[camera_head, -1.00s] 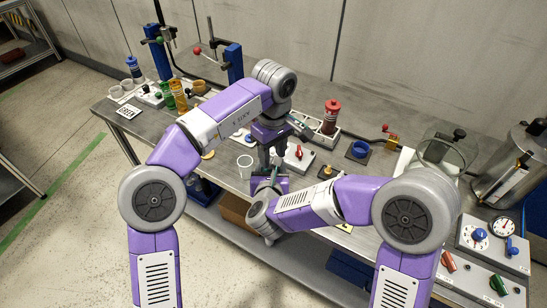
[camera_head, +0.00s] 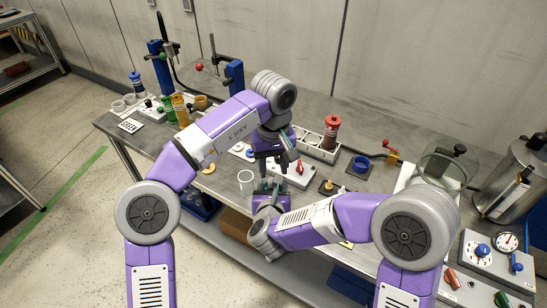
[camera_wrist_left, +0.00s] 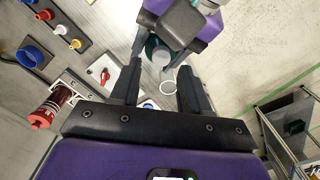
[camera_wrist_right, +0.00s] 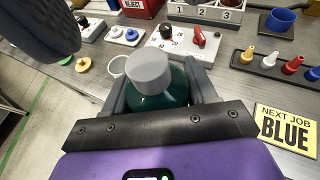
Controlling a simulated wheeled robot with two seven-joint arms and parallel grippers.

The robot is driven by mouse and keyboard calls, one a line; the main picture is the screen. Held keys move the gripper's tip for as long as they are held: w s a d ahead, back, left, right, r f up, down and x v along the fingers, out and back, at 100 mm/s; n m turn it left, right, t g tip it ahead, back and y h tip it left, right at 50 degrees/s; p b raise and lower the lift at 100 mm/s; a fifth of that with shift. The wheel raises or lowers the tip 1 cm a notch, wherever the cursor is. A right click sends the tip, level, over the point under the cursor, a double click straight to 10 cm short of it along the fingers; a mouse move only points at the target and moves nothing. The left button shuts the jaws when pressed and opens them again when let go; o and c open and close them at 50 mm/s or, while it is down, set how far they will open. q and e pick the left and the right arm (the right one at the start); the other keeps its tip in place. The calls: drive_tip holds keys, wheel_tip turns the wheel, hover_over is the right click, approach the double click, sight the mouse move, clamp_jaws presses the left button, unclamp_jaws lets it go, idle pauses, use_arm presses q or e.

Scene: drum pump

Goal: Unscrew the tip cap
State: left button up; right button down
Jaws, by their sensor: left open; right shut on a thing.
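In the right wrist view a dark green bottle (camera_wrist_right: 158,100) with a round grey cap (camera_wrist_right: 149,70) on top stands between the fingers of my right gripper (camera_wrist_right: 160,95), which is shut on the bottle's body. My left gripper (camera_head: 274,166) is open and empty, close above the right gripper in the head view. In the left wrist view its two fingers (camera_wrist_left: 160,85) are spread. The bottle (camera_wrist_left: 152,46) and its pale cap (camera_wrist_left: 160,57) show beyond them, partly hidden by the right gripper. In the head view the arms hide most of the bottle.
A white cup (camera_head: 245,179) stands near the bench's front edge. Behind are a switch box with a red knob (camera_wrist_right: 199,40), a tray of coloured nozzles (camera_wrist_right: 270,65) and a blue dish (camera_wrist_right: 278,20). A yellow "NEXT JOB BLUE" card (camera_wrist_right: 287,128) lies at right.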

use_arm(q)
drive_tip(key=shift+f, duration=2.4)
clamp_jaws()
drive_tip(key=shift+o, duration=0.4)
unclamp_jaws()
wheel_tip(320, 180, up, 8)
drive_tip(key=shift+s+r, duration=0.1)
drive_tip(key=shift+r, duration=0.1)
drive_tip(key=shift+c, duration=0.4)
drive_tip(key=shift+a+f, duration=0.1)
drive_tip(key=shift+f, duration=3.8)
